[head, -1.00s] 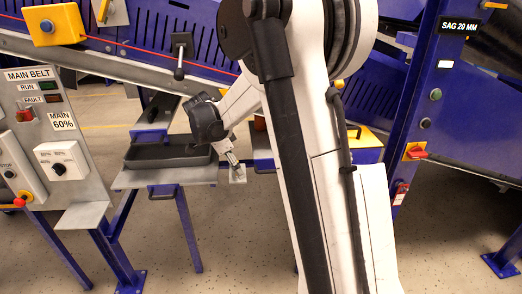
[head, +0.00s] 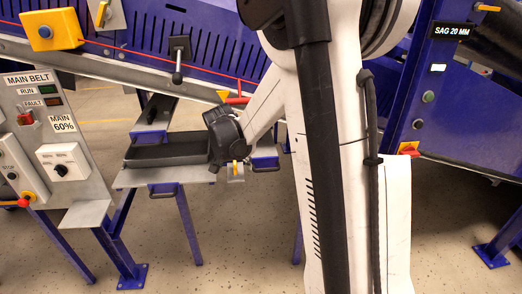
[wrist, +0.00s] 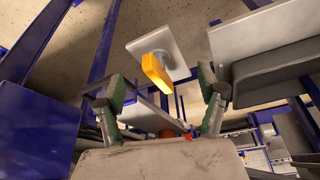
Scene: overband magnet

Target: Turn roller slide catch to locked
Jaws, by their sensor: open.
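The catch shows in the wrist view as an orange-yellow handle (wrist: 156,73) on a light grey plate (wrist: 172,43). In the head view the handle is a small yellow piece (head: 235,168) on its plate at the right end of the grey shelf, just below my wrist. I take this to be the roller slide catch; no label on it is readable. My gripper (wrist: 163,98) is open, with one green-grey finger on each side of the picture and the handle showing between and beyond them. No contact shows. In the head view the fingers cannot be made out.
A dark tray (head: 165,150) sits on the grey shelf left of the catch; its side is close to the right finger in the wrist view. A control panel (head: 50,130) stands at the left. Blue legs and frames surround the shelf.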

